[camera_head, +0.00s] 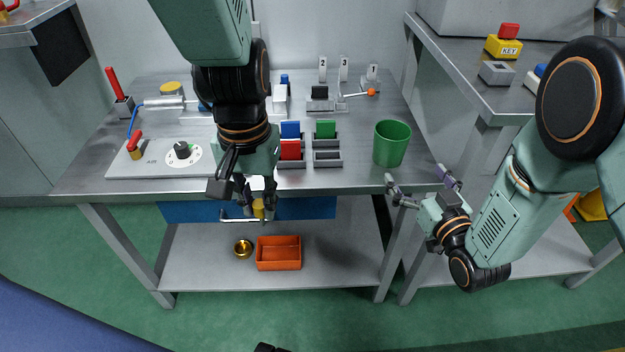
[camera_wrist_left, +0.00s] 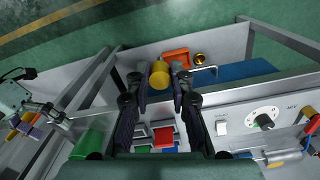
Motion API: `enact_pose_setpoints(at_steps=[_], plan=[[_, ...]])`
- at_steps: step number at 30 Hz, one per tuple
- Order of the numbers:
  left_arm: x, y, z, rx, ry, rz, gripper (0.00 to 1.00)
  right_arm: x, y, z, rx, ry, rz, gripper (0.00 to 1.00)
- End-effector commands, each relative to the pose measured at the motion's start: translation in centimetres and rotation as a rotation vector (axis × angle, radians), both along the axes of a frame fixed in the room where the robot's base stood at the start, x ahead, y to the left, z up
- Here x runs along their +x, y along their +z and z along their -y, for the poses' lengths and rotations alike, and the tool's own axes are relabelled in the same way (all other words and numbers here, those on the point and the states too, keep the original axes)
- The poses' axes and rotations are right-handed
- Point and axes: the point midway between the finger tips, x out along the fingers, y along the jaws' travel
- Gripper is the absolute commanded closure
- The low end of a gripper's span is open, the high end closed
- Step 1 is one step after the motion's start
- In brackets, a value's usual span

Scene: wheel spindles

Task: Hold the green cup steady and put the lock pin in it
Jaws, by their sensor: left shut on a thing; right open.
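The green cup (camera_head: 391,146) stands upright near the right front of the workbench, and its side also shows at the lower left of the left wrist view (camera_wrist_left: 88,145). My left gripper (camera_head: 257,207) is shut on a yellow cylindrical piece, seemingly the lock pin (camera_wrist_left: 160,74), just in front of the bench's front edge. Its fingers hide part of the piece. My right gripper (camera_head: 418,183) is open and empty, just below and to the right of the cup, with its fingers apart and not visibly around it.
Red, blue and green blocks (camera_head: 326,129) stand in holders left of the cup. A dial panel (camera_head: 150,158) lies at the bench's left. An orange tray (camera_head: 279,254) and a brass cup (camera_head: 243,248) sit on the lower shelf. A second bench (camera_head: 465,85) stands at the right.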

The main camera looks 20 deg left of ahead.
Motion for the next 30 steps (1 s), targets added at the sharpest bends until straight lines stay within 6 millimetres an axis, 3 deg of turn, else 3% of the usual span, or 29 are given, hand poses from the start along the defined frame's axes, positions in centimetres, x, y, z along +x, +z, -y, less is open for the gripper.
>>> enact_pose_setpoints(at_steps=[15, 30], plan=[[11.0, 1.6, 4.2, -0.019, 0.457, -0.078, 1.00, 0.0, 0.0, 0.0, -0.001, -0.004, -0.001, 0.00], [20.3, 4.7, 9.0, -0.092, 0.965, -0.151, 1.00, 0.0, 0.0, -0.1, -0.001, -0.005, -0.001, 0.00]])
